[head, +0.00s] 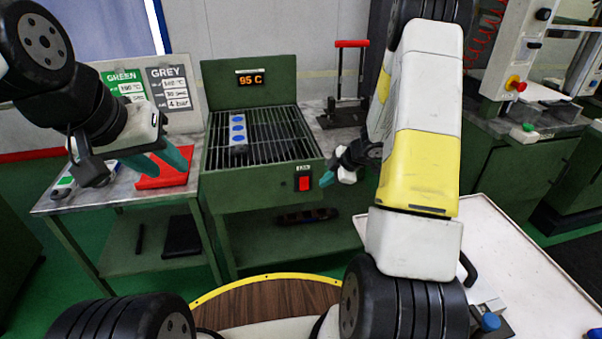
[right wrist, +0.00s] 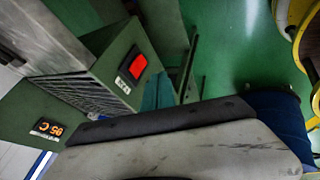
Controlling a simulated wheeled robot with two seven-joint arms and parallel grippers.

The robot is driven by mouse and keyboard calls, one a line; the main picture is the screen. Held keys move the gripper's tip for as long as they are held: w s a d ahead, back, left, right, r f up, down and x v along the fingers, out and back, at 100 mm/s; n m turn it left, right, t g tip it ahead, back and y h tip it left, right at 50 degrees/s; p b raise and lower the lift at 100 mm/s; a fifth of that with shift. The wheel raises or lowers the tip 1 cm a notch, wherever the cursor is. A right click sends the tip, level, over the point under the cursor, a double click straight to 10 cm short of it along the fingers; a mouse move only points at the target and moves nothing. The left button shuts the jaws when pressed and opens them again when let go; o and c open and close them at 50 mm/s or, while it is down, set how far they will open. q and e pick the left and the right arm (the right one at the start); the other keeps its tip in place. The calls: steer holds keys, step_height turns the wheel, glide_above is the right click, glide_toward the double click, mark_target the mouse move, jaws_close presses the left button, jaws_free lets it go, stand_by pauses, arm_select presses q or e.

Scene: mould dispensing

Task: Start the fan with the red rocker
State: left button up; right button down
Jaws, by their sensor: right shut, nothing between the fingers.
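The red rocker (head: 304,183) sits on the front right of the green cooling unit (head: 260,194), under a small white label. My right gripper (head: 328,179) is shut and empty, with its teal tip just right of the rocker and seemingly a little apart from it. In the right wrist view the lit-looking red rocker (right wrist: 138,66) is beside the teal fingertips (right wrist: 158,92). My left gripper (head: 163,162) is open and empty above the left table, its teal fingers spread. The fan itself is not visible.
A blue-dotted grey block (head: 238,146) lies on the unit's grille. The display (head: 251,79) reads 95 C. A red object (head: 160,180) lies on the left table. A red-handled press (head: 345,110) stands behind. A white table (head: 540,270) is at right.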

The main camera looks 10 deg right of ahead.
mark_target(308, 186)
steer(key=w+a+f, duration=0.1)
steer(key=w+f, duration=0.1)
steer(key=f, duration=0.1)
steer(key=w+a+f, duration=0.1)
steer(key=w+f, duration=0.1)
steer(key=w, duration=0.1)
steer(key=w+a+f, duration=0.2)
steer(key=w+f, duration=0.1)
steer(key=shift+w+f, duration=0.2)
steer(key=shift+f, duration=0.15)
steer(key=shift+w+f, duration=0.15)
steer(key=shift+w, duration=0.1)
stand_by(0.3)
